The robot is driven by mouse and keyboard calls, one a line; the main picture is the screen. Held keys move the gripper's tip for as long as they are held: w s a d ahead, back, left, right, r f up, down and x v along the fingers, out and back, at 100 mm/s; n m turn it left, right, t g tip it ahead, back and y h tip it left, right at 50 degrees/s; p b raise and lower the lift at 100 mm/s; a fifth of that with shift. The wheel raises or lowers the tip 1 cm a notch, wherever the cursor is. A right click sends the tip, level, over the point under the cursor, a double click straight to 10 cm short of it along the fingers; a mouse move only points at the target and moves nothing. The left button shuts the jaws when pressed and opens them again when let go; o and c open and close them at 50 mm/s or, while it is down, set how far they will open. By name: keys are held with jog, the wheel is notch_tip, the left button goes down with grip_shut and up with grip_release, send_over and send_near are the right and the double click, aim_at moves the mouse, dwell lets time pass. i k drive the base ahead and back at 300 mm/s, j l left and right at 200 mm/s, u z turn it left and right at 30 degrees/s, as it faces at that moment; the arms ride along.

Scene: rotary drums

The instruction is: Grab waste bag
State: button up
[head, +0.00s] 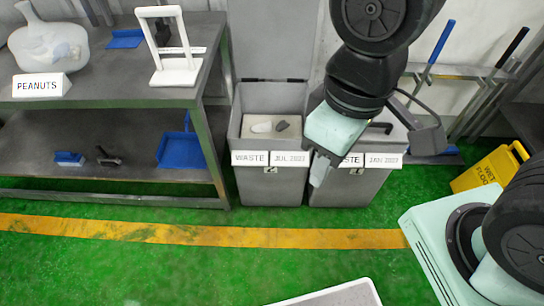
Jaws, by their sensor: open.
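A whitish, see-through bag with a narrow neck (48,45) sits on the upper left metal table, behind a "PEANUTS" sign (41,85). Some pale lumps show inside it. A grey bin labelled "WASTE" and "JUL" (270,185) stands with its lid up. A pale item and a dark item lie on a beige surface inside it. A second "WASTE" bin (355,188) stands to its right, partly hidden by my arm. My gripper (320,168) is open, pointing down in front of the two bins. I see nothing between its fingers, though they are partly hidden.
A metal table (120,85) with a lower shelf holds a white stand (175,72), blue dustpans and a brush. A yellow wet-floor sign (492,168) and long-handled tools stand at right. A pale tray edge (335,296) shows at the bottom. Green floor is clear before the bins.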

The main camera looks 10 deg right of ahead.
aim_at(40, 46)
jog(key=i+j, duration=0.2)
jog(key=j, duration=0.15)
jog(key=i+j, duration=0.2)
jog(key=i+j+z, duration=0.1)
jog(key=j, duration=0.35)
jog(key=i+j, duration=0.45)
jog(key=j, duration=0.25)
jog(key=i+j+z, duration=0.1)
jog(key=j, duration=0.25)
jog(key=i+j, duration=0.4)
jog(key=j, duration=0.35)
